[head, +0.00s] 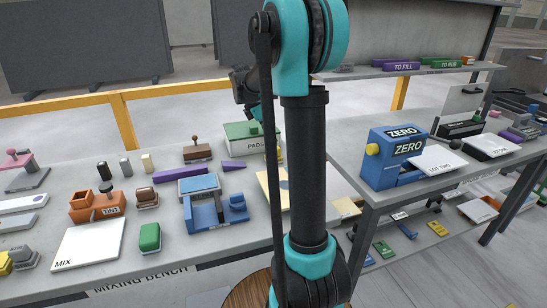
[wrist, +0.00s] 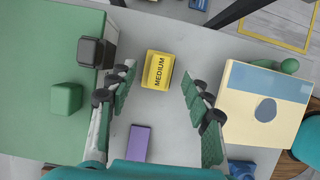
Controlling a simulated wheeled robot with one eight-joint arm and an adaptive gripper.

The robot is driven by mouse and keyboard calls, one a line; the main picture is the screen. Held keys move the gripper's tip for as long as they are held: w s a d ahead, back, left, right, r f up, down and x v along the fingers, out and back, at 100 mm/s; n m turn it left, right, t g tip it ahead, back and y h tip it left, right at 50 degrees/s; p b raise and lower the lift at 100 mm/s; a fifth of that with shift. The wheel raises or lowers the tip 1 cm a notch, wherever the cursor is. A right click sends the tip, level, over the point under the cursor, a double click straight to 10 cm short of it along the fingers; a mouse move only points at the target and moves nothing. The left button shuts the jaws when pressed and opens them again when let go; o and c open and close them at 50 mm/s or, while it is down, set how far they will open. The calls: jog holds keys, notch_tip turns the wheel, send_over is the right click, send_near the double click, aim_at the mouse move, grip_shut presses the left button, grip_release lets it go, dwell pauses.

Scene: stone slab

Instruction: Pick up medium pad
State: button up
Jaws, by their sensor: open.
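The medium pad is a yellow block (wrist: 158,70) with the word MEDIUM on its top, lying on the grey slab in the wrist view. My gripper (wrist: 159,78) is open, with one finger to the left of the yellow block and the other to its right. A gap shows on both sides, and nothing is held. How high the fingertips are above the slab is hard to tell. In the head view my arm covers most of the area around the block, and my fingers cannot be made out there.
A green box marked PADS (head: 252,137) stands close by; in the wrist view its green top (wrist: 40,60) lies left. A purple block (wrist: 139,143) lies below the yellow one. A cream board (wrist: 262,128) lies right. An orange holder (head: 95,205) and blue stand (head: 205,205) share the bench.

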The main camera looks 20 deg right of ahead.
aim_at(273, 148)
jog(key=shift+a+f+x, duration=0.1)
jog(key=shift+a+x, duration=0.05)
jog(key=shift+x, duration=0.8)
jog(key=shift+a+f+x, duration=0.1)
jog(key=shift+a+x, duration=0.1)
jog(key=shift+x, duration=0.75)
jog(key=shift+a+x, duration=0.15)
jog(key=shift+x, duration=0.8)
jog(key=shift+s, duration=0.1)
jog(key=shift+c, duration=0.2)
grip_shut()
